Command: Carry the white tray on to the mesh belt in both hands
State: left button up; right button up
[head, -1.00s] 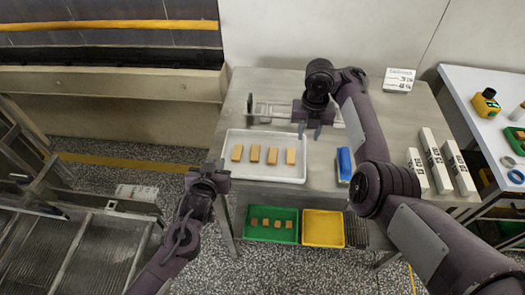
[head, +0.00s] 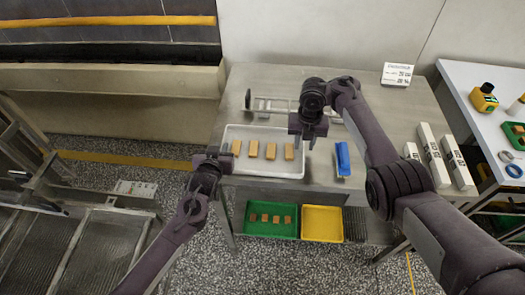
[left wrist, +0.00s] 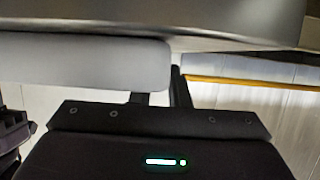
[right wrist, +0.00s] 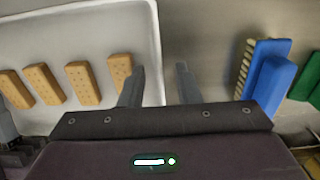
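The white tray (head: 240,131) lies flat on the metal table and holds several tan biscuits (head: 271,151). My left gripper (head: 214,157) is at the tray's left edge. In the left wrist view a pale band (left wrist: 80,60), seemingly the tray's side, partly hides its fingers (left wrist: 160,94), which stand apart. My right gripper (head: 306,140) is at the tray's right edge. In the right wrist view its open fingers (right wrist: 161,85) stand on either side of the tray's right rim, with clear space beside it. The mesh belt (head: 100,250) is at lower left, apart from the tray.
A blue brush (head: 343,158) lies right of the tray. A rack-like metal frame (head: 275,106) stands behind it. White boxes (head: 435,155) and a sign (head: 397,74) are further right. Green (head: 271,234) and yellow (head: 322,224) trays sit below. Floor separates the table from the belt.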

pick_arm(q)
jog(key=shift+w+d+f, duration=0.1)
jog(key=shift+w+f, duration=0.1)
jog(key=shift+w, duration=0.25)
pick_arm(e)
jog(key=shift+f, duration=0.55)
pick_arm(q)
grip_shut()
pick_arm(e)
jog(key=c, duration=0.4)
grip_shut()
